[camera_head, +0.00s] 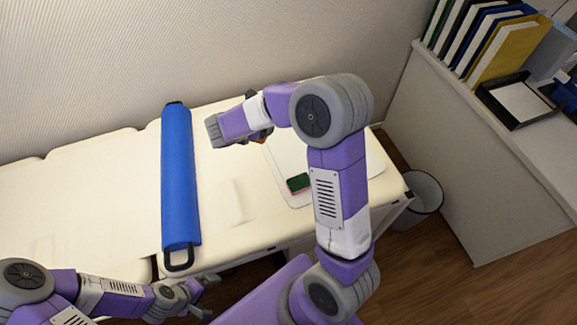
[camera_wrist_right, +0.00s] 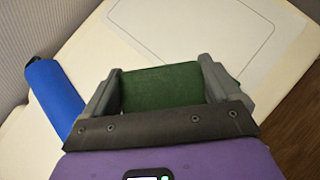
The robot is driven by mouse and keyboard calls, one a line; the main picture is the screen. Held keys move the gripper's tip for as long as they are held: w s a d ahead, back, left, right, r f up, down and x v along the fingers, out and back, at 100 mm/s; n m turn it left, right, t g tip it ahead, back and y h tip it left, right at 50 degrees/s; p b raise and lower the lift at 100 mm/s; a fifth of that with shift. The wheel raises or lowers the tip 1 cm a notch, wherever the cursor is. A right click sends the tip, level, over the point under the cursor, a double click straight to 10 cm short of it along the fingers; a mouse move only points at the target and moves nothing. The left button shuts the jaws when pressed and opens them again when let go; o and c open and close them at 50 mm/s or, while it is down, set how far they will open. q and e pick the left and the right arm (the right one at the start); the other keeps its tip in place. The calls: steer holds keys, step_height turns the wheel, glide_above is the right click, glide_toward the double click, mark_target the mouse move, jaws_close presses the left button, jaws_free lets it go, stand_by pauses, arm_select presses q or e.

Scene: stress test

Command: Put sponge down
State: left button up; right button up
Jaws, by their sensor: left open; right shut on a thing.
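A green sponge (camera_wrist_right: 160,88) sits between the two fingers of my right gripper (camera_wrist_right: 158,80) in the right wrist view. The gripper is shut on it. In the head view my right forearm hides most of this gripper, over the cream padded table (camera_head: 110,200). I cannot tell how high the sponge is above the surface. A green block with a reddish edge (camera_head: 298,182), like a sponge, lies on the white outlined mat (camera_head: 285,150). My left gripper (camera_head: 209,297) is open and empty, by the table's front edge.
A blue roll with black end handles (camera_head: 177,180) lies across the table, left of my right gripper; it also shows in the right wrist view (camera_wrist_right: 55,95). A bin (camera_head: 425,195) stands right of the table. Binders (camera_head: 490,40) and a black tray (camera_head: 515,100) are on a counter at right.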

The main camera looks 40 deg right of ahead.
steer(key=s+d+f+m+g+b, duration=0.1)
steer(key=d+f+m+g+b, duration=0.1)
steer(key=f, duration=0.4)
steer(key=s+d+f+m+g+b, duration=0.1)
steer(key=d+f+m+g+b, duration=0.1)
steer(key=d+f+m, duration=0.3)
steer(key=s+d+f+m+g+h+b, duration=0.1)
steer(key=d+f+m+g+b, duration=0.1)
steer(key=d+f, duration=0.3)
steer(key=shift+s+d+f+m+g+b, duration=0.15)
steer(key=shift+f+m+g, duration=0.25)
steer(key=shift+f, duration=0.65)
steer(key=shift+s+d+f+m+g+b, duration=0.1)
steer(key=shift+s+f+m+g+b, duration=0.3)
steer(key=shift+f, duration=0.65)
steer(key=shift+w+f+b, duration=0.15)
steer(key=shift+f, duration=0.85)
steer(key=shift+w+f+b, duration=0.15)
steer(key=shift+f, duration=0.85)
arm_select(q)
step_height(320, 180, down, 9)
arm_select(e)
steer(key=shift+a, duration=0.1)
arm_select(q)
steer(key=shift+f, duration=0.15)
arm_select(e)
steer(key=shift+f, duration=0.2)
steer(key=o, duration=0.8)
